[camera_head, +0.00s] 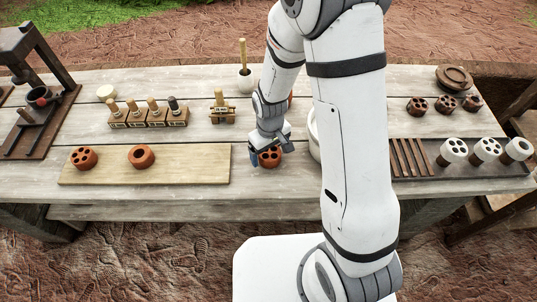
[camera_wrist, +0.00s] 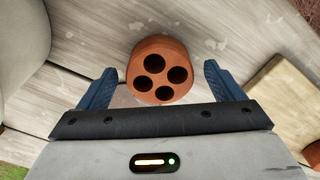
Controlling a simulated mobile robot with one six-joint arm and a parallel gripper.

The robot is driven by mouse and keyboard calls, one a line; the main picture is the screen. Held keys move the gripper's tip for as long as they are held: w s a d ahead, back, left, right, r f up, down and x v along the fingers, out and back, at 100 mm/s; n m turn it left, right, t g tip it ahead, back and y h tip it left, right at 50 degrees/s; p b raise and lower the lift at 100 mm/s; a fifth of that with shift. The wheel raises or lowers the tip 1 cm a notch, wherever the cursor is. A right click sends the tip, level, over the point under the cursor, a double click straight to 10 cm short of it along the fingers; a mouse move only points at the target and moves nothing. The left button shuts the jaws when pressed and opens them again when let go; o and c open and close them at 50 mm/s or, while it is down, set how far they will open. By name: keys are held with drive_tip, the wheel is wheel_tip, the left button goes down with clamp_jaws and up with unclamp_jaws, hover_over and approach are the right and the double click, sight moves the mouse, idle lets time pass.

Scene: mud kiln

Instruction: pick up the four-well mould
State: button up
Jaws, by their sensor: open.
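The four-well mould is a round terracotta block (camera_wrist: 160,53) with several dark round holes in its top. In the wrist view it stands between the two blue fingers of my gripper (camera_wrist: 160,70), with a gap on either side. My gripper is open and holds nothing. In the head view the mould (camera_head: 270,158) sits on the plank table near its front edge, partly hidden by my gripper (camera_head: 269,150), which is right over it.
A pale board (camera_head: 200,165) to the left bears a holed terracotta mould (camera_head: 83,158) and a single-hole one (camera_head: 142,157). A white vessel (camera_head: 313,135) stands close on the right, partly behind my arm. A dark rack (camera_head: 420,170) with white moulds lies far right.

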drive_tip(key=shift+c, duration=0.2)
drive_tip(key=c, duration=1.3)
drive_tip(key=shift+o, duration=0.2)
drive_tip(key=shift+r, duration=0.15)
